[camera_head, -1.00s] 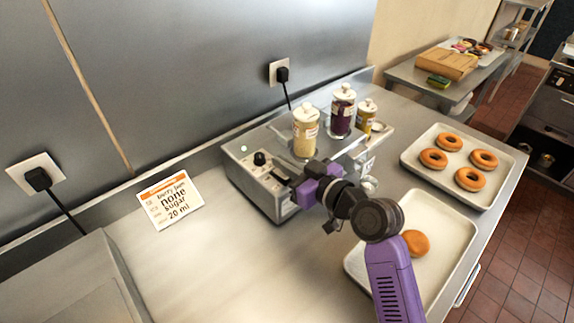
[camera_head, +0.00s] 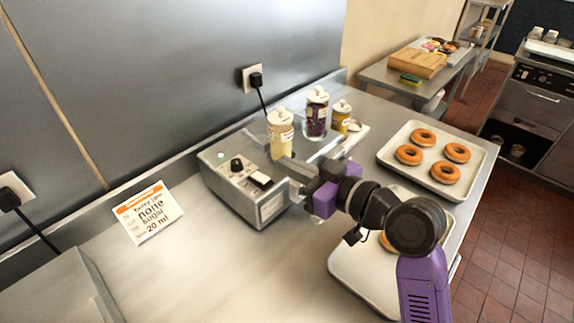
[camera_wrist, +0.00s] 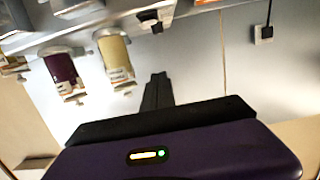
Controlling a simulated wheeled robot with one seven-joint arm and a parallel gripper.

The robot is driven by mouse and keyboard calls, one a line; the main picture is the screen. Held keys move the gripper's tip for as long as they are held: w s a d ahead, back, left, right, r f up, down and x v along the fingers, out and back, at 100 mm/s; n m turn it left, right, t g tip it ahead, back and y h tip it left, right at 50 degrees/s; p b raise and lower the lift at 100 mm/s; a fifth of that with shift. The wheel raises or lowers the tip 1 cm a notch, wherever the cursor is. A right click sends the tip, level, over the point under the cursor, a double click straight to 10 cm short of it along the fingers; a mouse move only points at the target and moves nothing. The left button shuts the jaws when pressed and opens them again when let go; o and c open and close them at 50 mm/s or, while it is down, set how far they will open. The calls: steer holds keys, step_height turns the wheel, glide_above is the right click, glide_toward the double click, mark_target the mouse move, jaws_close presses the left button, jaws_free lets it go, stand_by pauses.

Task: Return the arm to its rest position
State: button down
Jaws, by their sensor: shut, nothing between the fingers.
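My arm with purple links reaches in from the lower right in the head view. My gripper (camera_head: 287,174) points left, over or just in front of the grey machine (camera_head: 237,183) with a black knob and a switch. It is shut with nothing in it. In the wrist view its dark fingers (camera_wrist: 157,90) are together, with free space around the tips. I cannot tell in the head view whether the fingertips touch the machine. My arm hides part of the near tray.
Three jars stand behind the machine: yellow (camera_head: 281,134), purple (camera_head: 316,113) and amber (camera_head: 340,118). A tray (camera_head: 385,153) holds several doughnuts; a nearer tray (camera_head: 345,262) has a doughnut partly hidden by my arm. A label card (camera_head: 150,212) stands at left.

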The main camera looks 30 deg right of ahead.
stand_by(0.3)
steer(key=d+r+m+t+h, duration=0.2)
steer(key=d+r+m+h, duration=0.1)
steer(key=d, duration=0.1)
steer(key=s+d+f+m+t+h, duration=0.1)
steer(key=s+d+f+m+h, duration=0.1)
steer(key=s+f+m+h, duration=0.3)
steer(key=s+a+f+n+g+y, duration=0.1)
steer(key=s+a+f, duration=0.2)
steer(key=s, duration=0.7)
steer(key=s+a+f+n+g+y, duration=0.1)
steer(key=s+a+f+n, duration=0.1)
steer(key=s, duration=0.8)
steer(key=s+a+f+n+g+y, duration=0.1)
steer(key=s+a+f, duration=0.2)
steer(key=s, duration=0.7)
step_height(320, 180, down, 2)
steer(key=shift+s+a+f+g, duration=0.1)
steer(key=shift+s+a+g, duration=0.05)
steer(key=shift+a+g, duration=0.2)
